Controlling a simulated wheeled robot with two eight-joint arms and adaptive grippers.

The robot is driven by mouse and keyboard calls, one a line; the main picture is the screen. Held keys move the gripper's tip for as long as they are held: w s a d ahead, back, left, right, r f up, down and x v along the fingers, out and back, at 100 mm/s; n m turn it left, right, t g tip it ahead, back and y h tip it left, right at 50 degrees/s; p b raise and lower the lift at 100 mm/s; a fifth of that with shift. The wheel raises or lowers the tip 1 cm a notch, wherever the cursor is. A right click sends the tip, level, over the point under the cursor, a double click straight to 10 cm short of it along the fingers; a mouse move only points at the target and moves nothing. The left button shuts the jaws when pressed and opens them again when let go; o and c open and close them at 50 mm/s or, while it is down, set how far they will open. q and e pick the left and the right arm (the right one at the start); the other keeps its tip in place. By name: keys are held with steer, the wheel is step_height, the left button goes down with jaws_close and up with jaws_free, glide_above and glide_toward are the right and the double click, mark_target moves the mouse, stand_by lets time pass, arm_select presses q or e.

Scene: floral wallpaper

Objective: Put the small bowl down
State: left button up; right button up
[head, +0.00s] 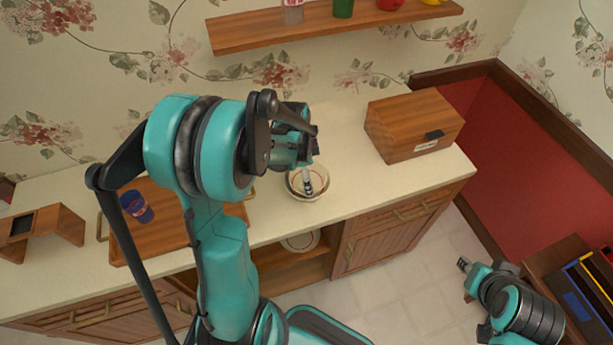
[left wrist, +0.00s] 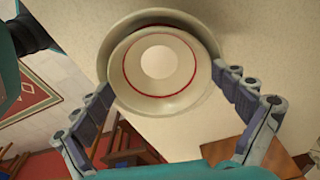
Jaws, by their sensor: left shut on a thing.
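The small bowl (left wrist: 160,100), cream with a red ring inside, sits between the fingers of my left gripper (left wrist: 165,84) in the left wrist view. In that view it overlaps a larger pale bowl (left wrist: 165,18) behind it. Whether it rests in that bowl or hangs just above it, I cannot tell. In the head view the small bowl (head: 316,174) and the larger bowl's rim (head: 291,186) show at the counter's front, with my left gripper (head: 308,184) over them. My right gripper (head: 464,265) is low at the right, away from the counter; its fingers are too small to judge.
A wooden box (head: 410,125) stands right of the bowls on the pale counter (head: 345,190). At the left are a wooden tray (head: 118,248) with a blue cup (head: 137,206) and a wooden stand (head: 60,222). A shelf (head: 340,27) hangs above. A plate (head: 300,241) lies below the counter.

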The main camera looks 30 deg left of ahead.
mark_target(302, 186)
arm_select(q)
steer(key=shift+f, duration=0.2)
steer(key=o, duration=1)
steer(key=shift+f+b, duration=0.1)
steer(key=shift+b, duration=0.25)
steer(key=shift+c, duration=0.2)
steer(key=shift+r+p, duration=0.3)
step_height(302, 186, up, 11)
steer(key=a+p, duration=0.1)
steer(key=p, duration=0.2)
steer(key=s+d+r+n+t+y, duration=0.1)
steer(key=s+d+r+n+t, duration=0.5)
steer(key=s+d+n, duration=0.4)
steer(key=shift+s+d, duration=0.5)
steer(key=shift+d, duration=0.4)
